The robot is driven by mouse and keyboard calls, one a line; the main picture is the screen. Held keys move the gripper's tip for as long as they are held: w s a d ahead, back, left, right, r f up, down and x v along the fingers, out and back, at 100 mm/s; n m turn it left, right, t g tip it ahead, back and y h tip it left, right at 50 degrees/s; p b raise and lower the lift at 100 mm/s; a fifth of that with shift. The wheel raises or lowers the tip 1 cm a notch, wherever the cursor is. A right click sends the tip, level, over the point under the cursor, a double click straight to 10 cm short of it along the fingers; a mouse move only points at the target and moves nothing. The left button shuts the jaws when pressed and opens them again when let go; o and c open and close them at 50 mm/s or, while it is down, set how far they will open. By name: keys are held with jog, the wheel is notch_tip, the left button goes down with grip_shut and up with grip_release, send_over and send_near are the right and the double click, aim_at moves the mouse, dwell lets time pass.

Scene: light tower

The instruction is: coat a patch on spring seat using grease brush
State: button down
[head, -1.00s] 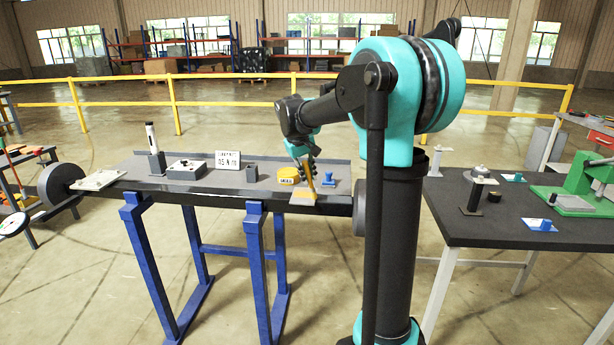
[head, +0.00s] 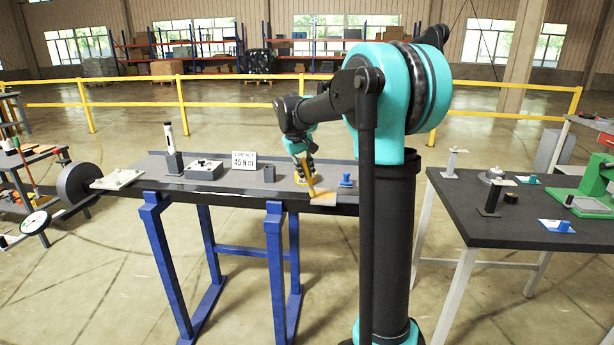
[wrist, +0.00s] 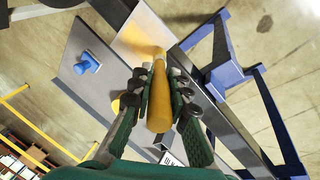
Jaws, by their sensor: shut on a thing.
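My gripper (head: 306,168) is shut on the yellow handle of the grease brush (wrist: 159,98), and its fingers show on both sides of the handle in the wrist view (wrist: 160,82). The brush (head: 312,188) slants down toward a pale tan flat plate (head: 325,199) at the bench's front edge, which looks like the spring seat. The plate also shows in the wrist view (wrist: 140,36), with the brush's far end overlapping it. I cannot tell whether they touch, and no bristles can be made out. A yellow tin (head: 300,180) is partly hidden behind my gripper.
A blue knobbed piece (head: 346,180) stands right of the brush on the bench (head: 225,188). A dark block (head: 269,174), a "45 N m" sign (head: 243,160) and a grey box (head: 204,171) stand left. A second table (head: 455,215) is at right.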

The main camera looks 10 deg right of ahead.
jog(key=shift+s+d+r, duration=0.1)
jog(key=shift+d+r, duration=0.05)
jog(key=shift+r, duration=3.6)
